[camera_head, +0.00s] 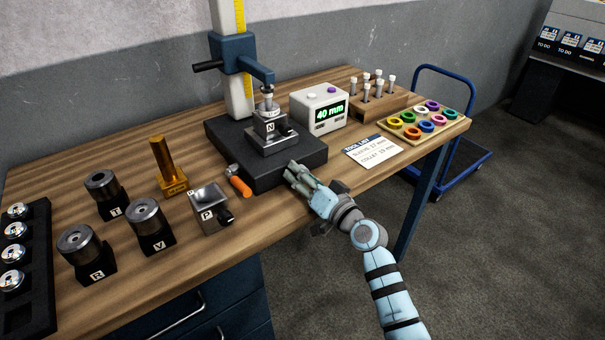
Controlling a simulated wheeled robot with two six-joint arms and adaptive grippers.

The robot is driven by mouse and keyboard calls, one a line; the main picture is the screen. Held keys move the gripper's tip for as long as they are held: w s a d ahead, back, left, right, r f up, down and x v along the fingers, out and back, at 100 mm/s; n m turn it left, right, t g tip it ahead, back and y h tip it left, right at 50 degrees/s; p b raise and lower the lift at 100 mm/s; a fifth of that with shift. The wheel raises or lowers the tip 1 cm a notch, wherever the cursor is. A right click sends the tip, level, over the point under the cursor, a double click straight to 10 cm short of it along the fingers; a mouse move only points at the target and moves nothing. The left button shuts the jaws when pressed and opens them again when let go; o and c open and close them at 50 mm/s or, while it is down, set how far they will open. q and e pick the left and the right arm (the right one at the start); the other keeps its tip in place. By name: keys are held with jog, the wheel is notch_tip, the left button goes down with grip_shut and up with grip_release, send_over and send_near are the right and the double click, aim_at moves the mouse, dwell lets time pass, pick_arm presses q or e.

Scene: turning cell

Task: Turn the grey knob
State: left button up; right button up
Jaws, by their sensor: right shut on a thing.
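My right gripper (294,172) reaches in from the lower right. Its fingers are shut at the front right edge of the dark base (306,158) of the measuring stand. What is between them appears to be the grey knob, but the fingers hide nearly all of it. I cannot tell which way the knob is turned. On the base sits a metal block marked N (270,130), under the stand's blue arm (240,55). A pale box beside it shows 40 mm on its display (329,113). My left gripper is not in view.
An orange-handled tool (240,186) and block P (208,210) lie left of the gripper. Dark cylinders T, V and R and a brass stand (168,168) stand further left. A tool list (371,151), colored rings and a wooden rack (380,103) are right. A blue cart (466,165) is beyond.

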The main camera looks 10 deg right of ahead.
jog(key=shift+m, duration=0.3)
jog(key=o, duration=0.9)
jog(key=shift+s+d, duration=0.1)
jog(key=v, duration=1.1)
jog(key=shift+s, duration=0.4)
jog(key=shift+f, duration=0.1)
